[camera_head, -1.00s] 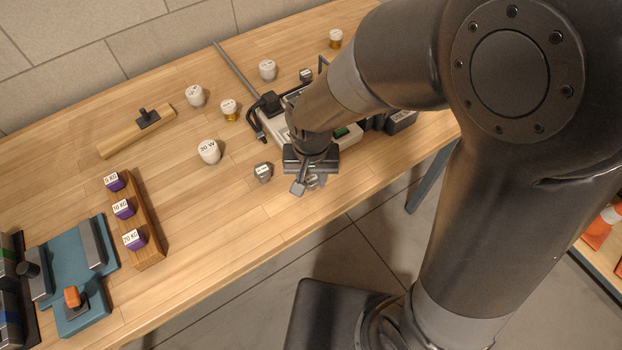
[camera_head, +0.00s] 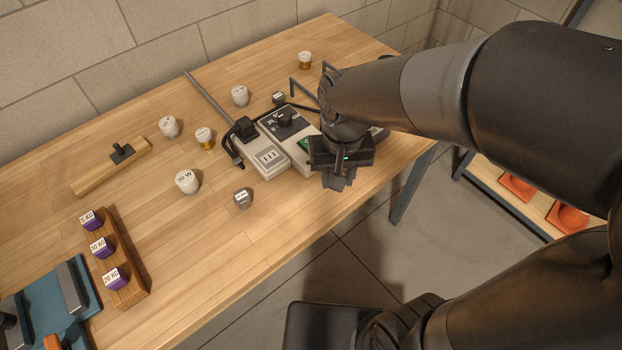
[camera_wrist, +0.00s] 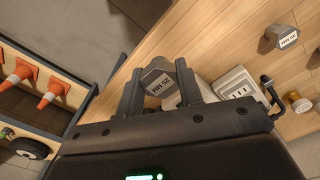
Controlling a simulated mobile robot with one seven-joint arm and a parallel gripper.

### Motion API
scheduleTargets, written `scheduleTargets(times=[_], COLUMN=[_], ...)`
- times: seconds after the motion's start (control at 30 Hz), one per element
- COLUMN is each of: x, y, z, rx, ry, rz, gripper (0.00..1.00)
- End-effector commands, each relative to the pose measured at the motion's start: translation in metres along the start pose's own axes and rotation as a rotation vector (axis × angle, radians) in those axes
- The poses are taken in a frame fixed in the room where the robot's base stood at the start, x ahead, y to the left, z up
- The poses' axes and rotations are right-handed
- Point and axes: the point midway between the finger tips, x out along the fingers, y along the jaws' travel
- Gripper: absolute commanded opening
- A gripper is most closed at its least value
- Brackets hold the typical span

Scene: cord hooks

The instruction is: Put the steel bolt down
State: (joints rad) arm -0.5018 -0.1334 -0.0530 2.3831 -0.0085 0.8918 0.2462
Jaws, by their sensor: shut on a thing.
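In the head view my gripper (camera_head: 338,180) is over the front edge of the wooden table (camera_head: 215,240), right of the power strip. There the bolt is mostly hidden by the gripper, and I cannot tell whether it touches the table.
A similar grey labelled piece (camera_head: 242,198) stands left of the gripper. The power strip (camera_head: 270,160) and a grey device (camera_head: 283,122) lie behind it. White labelled knobs (camera_head: 187,181) and a purple-weight rack (camera_head: 130,290) are further left. Orange cones (camera_wrist: 50,90) stand on a side shelf.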

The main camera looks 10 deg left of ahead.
Motion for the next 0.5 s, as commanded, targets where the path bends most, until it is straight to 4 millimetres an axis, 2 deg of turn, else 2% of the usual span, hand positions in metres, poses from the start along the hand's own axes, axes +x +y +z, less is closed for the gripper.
scheduleTargets(times=[0.17, 0.27, 0.37, 0.5], x=[-0.011, -0.017, -0.024, -0.034], y=[0.017, 0.020, 0.021, 0.023], z=[-0.001, -0.013, -0.037, -0.085], rx=[0.001, 0.000, -0.001, -0.005], ry=[0.001, 0.001, 0.001, 0.001], rz=[0.000, 0.002, 0.005, 0.009], gripper=[0.09, 0.09, 0.09, 0.09])
